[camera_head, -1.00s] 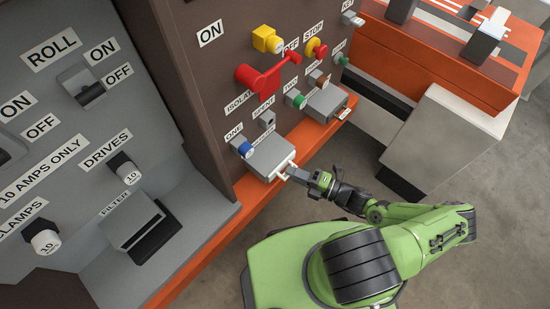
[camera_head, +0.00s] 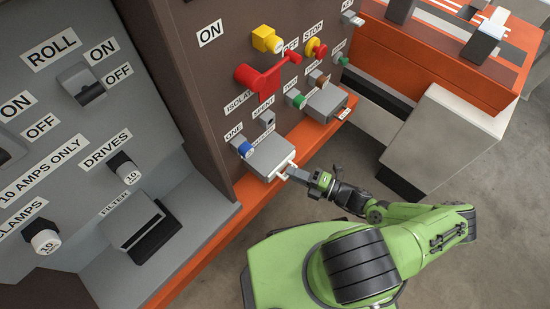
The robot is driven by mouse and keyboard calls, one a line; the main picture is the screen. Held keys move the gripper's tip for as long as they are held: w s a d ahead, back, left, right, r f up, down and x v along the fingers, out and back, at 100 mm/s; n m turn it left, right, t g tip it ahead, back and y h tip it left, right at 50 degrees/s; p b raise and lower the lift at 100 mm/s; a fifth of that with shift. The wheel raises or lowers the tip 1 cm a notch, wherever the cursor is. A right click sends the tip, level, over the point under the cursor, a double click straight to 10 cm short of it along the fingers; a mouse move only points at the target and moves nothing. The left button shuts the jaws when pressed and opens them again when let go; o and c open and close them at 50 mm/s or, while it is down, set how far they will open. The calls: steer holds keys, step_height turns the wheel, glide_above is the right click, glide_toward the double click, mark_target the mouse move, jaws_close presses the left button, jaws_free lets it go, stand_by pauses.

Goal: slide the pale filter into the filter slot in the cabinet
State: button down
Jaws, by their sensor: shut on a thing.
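My gripper (camera_head: 291,174) is at the front of a grey drawer-like box (camera_head: 268,153) low on the brown cabinet face. It is shut on the pale handle (camera_head: 285,170) at the front of this box. The filter slot (camera_head: 136,224) is a grey housing with a dark opening, labelled FILTER, low on the grey panel at the left. No pale filter can be made out in this view. The inside of the grey box is hidden.
A second grey box (camera_head: 325,103) sits further right on the orange ledge (camera_head: 323,131). A red lever (camera_head: 262,77) and coloured buttons stick out above. A pale grey block (camera_head: 445,140) stands at the right. Floor is clear beyond my arm.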

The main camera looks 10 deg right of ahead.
steer(key=shift+s+d, duration=0.35)
steer(key=shift+s, duration=0.1)
stand_by(0.8)
steer(key=s+d, duration=0.5)
steer(key=s, duration=0.3)
steer(key=shift+d+b, duration=0.3)
steer(key=shift+d, duration=0.1)
stand_by(0.7)
stand_by(0.4)
